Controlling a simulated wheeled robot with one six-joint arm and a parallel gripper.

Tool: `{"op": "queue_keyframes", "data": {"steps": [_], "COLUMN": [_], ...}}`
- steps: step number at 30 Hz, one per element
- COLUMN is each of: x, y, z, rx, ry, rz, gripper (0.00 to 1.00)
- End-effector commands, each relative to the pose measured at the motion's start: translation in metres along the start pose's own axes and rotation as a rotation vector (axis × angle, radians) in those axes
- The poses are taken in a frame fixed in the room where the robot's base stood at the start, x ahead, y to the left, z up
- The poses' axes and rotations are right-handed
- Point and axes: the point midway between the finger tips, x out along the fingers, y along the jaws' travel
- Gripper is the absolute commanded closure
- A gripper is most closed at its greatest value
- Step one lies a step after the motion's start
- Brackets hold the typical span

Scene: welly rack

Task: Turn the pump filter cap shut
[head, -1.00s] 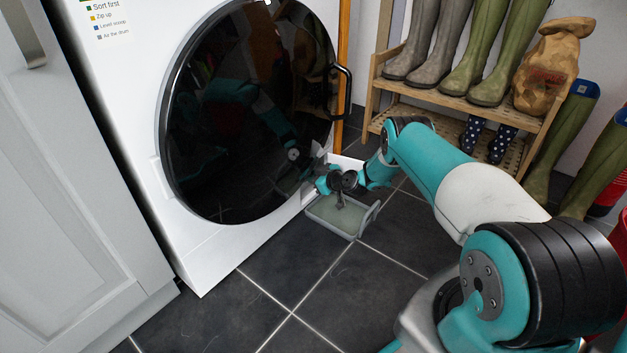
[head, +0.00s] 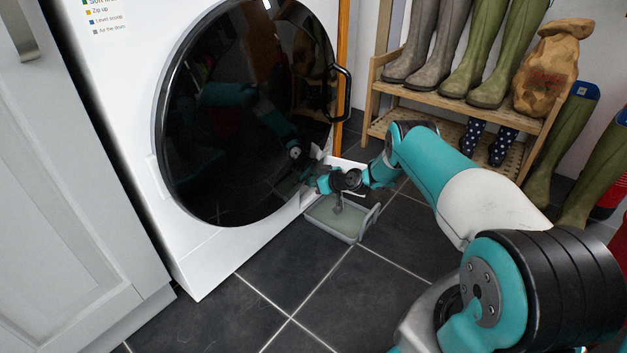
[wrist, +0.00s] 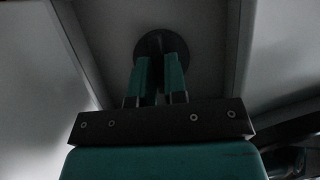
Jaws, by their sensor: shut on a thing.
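The pump filter cap (wrist: 151,45) shows in the wrist view as a dark round disc in a pale recess low on the white washing machine (head: 215,250). My gripper (wrist: 162,62) has its two teal fingers close together on the middle of the cap, shut on its grip, which the fingers mostly hide. In the head view my gripper (head: 312,183) reaches in at the machine's lower right corner. The cap is hidden there by my arm and the machine's edge. I cannot tell how far the cap is turned.
A shallow grey tray (head: 329,222) sits on the dark tiles just below my gripper. An open white flap or drawer (head: 345,163) is beside my wrist. The black round door (head: 250,120) is above. A wooden rack (head: 430,98) with wellies stands right; a grey cabinet (head: 70,200) is left.

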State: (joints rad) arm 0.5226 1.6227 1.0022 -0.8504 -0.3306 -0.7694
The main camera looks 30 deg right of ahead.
Motion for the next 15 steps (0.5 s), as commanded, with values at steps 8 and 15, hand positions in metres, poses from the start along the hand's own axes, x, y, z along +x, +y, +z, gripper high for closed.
{"op": "queue_keyframes", "data": {"steps": [8, 15], "x": [-0.0001, -0.0087], "y": [-0.0001, 0.0005], "z": [0.001, -0.002], "rx": [0.002, 0.003], "ry": [-0.002, -0.003], "rz": [0.0, 0.002], "gripper": [0.62, 0.62]}}
